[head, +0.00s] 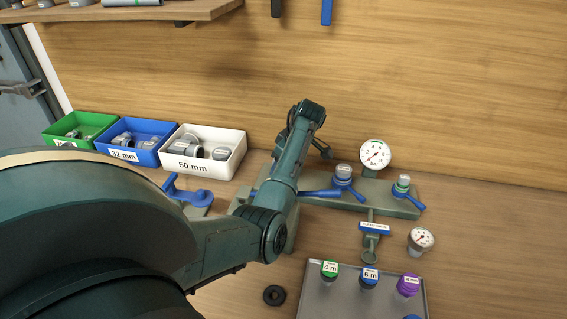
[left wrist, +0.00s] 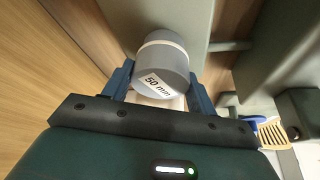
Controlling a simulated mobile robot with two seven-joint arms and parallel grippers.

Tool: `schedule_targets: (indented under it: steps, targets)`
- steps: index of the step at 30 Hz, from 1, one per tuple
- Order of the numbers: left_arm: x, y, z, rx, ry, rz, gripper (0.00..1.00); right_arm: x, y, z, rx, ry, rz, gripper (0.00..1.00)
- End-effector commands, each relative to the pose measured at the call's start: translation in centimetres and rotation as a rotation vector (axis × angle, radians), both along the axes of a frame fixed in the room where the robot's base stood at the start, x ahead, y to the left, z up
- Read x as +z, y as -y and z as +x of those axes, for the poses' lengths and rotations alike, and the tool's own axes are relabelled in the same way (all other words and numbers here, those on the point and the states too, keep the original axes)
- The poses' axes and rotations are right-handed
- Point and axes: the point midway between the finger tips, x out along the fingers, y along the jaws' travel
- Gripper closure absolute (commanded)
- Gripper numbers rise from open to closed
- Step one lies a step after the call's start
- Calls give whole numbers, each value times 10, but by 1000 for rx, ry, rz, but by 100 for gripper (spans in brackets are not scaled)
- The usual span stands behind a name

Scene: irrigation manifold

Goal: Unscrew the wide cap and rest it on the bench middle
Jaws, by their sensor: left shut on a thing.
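The wide cap, a grey cylinder labelled "50 mm" (left wrist: 163,65), sits between the two blue fingers of my left gripper (left wrist: 160,88) in the left wrist view. The fingers are shut on its sides. Behind it is the grey-green manifold surface; I cannot tell whether the cap is still on its thread. My right gripper is in no view.
A white "50 mm" bin (head: 187,166), a blue "32 mm" bin (head: 124,154) and a green bin (head: 60,140) stand at the back left. A gauge (head: 421,239), a black ring (head: 274,295) and a tray (head: 318,297) of coloured caps occupy the front. Bare bench shows around them.

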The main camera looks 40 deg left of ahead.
Motion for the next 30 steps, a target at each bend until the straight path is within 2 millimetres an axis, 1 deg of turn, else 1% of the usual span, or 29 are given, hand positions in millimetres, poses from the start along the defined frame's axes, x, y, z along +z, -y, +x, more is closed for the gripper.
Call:
schedule_targets:
  steps: [2, 9, 11, 18, 21, 30]
  targets:
    - [0, -1, 0, 30, -1, 2, 70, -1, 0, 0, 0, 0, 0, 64]
    - [0, -2, -1, 34, 0, 3, 70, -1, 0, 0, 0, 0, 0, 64]
    - [-1, -2, 0, 61, 0, 2, 70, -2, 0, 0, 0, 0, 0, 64]
    - [-3, -2, 0, 344, 0, 1, 70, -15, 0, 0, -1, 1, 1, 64]
    - [-2, -2, -1, 404, -1, 2, 70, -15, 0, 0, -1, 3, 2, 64]
    - [-1, -2, -1, 431, 0, 3, 70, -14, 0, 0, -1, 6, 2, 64]
